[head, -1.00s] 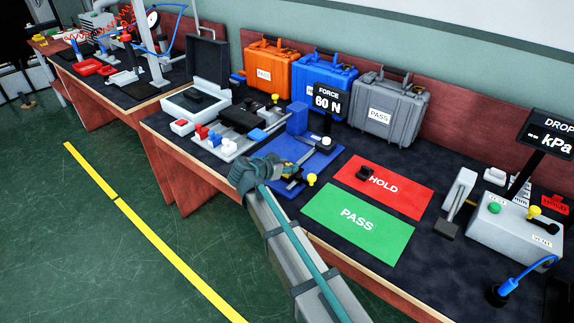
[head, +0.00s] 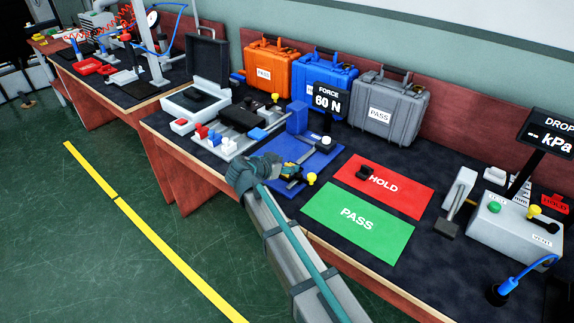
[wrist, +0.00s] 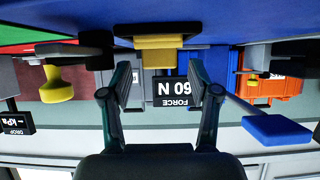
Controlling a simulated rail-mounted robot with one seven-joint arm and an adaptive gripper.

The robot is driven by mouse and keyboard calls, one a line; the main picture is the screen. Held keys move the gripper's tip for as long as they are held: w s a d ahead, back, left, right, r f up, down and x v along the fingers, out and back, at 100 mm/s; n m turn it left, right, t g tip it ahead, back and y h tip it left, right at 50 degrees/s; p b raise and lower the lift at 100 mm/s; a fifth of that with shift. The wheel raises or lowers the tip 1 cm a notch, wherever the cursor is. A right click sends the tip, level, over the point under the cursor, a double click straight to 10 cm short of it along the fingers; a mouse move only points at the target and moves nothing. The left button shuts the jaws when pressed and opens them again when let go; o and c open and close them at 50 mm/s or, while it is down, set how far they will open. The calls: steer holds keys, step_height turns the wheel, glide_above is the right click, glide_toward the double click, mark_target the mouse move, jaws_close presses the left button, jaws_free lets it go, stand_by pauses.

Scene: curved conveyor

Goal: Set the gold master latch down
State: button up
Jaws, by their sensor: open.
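The gold master latch (wrist: 158,55) shows in the wrist view as a gold block with a dark part against the blue mat; this view is upside down. My gripper (wrist: 160,76) is open, with one finger on each side of the gold block and visible gaps between. In the head view, my gripper (head: 276,170) is low over the front of the blue mat (head: 284,149), and the small gold and dark latch (head: 292,171) is at its fingertips. My wrist partly hides it there.
A yellow knob (head: 311,179) stands just right of my gripper. The green PASS mat (head: 340,207) and red HOLD mat (head: 400,199) lie to the right, with a dark piece (head: 366,172) on the red one. A force display (head: 328,101) and blue block (head: 297,118) stand behind.

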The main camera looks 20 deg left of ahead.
steer(key=v, duration=1.1)
steer(key=shift+b, duration=0.35)
steer(key=shift+s, duration=0.1)
